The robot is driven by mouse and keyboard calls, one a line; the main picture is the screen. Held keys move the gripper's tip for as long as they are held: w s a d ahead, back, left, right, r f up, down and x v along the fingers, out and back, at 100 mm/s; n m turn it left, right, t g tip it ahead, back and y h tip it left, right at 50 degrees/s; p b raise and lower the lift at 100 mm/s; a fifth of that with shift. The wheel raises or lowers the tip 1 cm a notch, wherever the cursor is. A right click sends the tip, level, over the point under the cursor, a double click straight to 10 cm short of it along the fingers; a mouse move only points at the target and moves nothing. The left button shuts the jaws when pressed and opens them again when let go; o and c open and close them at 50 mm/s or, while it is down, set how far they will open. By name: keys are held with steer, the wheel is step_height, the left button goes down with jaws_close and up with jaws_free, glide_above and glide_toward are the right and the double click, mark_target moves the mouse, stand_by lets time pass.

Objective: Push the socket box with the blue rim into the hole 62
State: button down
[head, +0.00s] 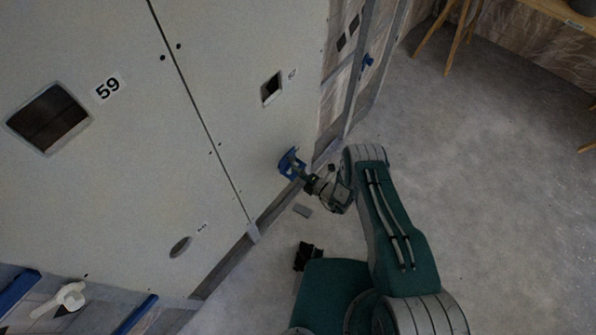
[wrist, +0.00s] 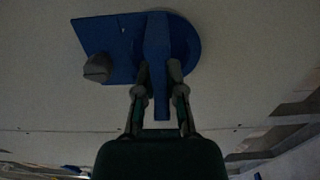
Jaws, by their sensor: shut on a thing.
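My gripper (head: 300,172) is shut on a blue piece (head: 288,160) against the lower right part of the pale wall panel. In the wrist view, both fingers (wrist: 160,75) close on a narrow blue bar in front of a round blue disc (wrist: 186,42). A flat blue plate (wrist: 103,38) with a grey knob (wrist: 97,68) lies beside the disc. I cannot tell if this is the socket box with the blue rim. No label 62 is readable. A small dark square hole (head: 271,88) has a label too small to read.
A white-handled thing (head: 62,299) is at lower left. Open floor (head: 490,170) extends right.

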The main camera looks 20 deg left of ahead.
steer(key=shift+w+a, duration=0.25)
steer(key=shift+a, duration=0.45)
stand_by(0.6)
stand_by(0.4)
steer(key=c, duration=0.7)
jaws_free()
steer(key=shift+d, duration=0.1)
steer(key=shift+o, duration=0.2)
